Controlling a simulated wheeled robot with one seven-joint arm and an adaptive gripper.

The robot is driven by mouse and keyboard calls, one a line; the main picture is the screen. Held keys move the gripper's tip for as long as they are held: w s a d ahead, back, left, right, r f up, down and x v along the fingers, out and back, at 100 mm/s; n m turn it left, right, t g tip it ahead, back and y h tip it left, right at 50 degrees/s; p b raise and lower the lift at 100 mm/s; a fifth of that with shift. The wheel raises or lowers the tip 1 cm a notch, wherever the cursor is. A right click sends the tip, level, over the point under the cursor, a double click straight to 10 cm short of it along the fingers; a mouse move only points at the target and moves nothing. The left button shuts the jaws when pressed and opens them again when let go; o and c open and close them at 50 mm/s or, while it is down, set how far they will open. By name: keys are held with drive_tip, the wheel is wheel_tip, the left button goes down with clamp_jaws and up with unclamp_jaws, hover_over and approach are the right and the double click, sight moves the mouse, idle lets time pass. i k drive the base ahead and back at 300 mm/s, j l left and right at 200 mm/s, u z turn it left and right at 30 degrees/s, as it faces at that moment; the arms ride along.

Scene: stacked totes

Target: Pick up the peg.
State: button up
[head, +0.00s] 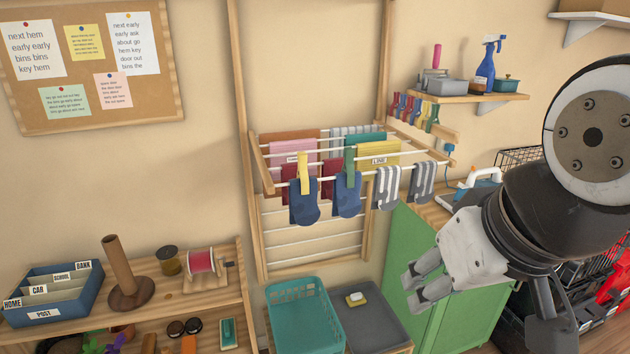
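A yellow peg (303,172) stands clipped over the front rail of the wooden drying rack (255,165), at the top of a dark blue sock (304,204). A green peg (349,165) is on the same rail at the second blue sock (347,197). Several coloured pegs (413,109) hang in a row below the wall shelf at the right. My gripper (412,291) is at the lower right, below and right of the rack and apart from all the pegs. Its two fingers point left with a gap between them, and nothing shows in it.
Grey striped socks (387,188) and folded cloths hang on the rack. A teal basket (305,318) and a grey lidded box (372,325) stand below. A green cabinet (404,240) is behind my gripper. The wall shelf (470,97) holds a spray bottle (487,66).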

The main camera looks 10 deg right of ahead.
sight(348, 167)
drive_tip(key=l+u, duration=0.25)
drive_tip(key=u, duration=0.15)
drive_tip(key=l+u, duration=0.4)
drive_tip(key=k+j, duration=0.05)
drive_tip(key=j, duration=0.05)
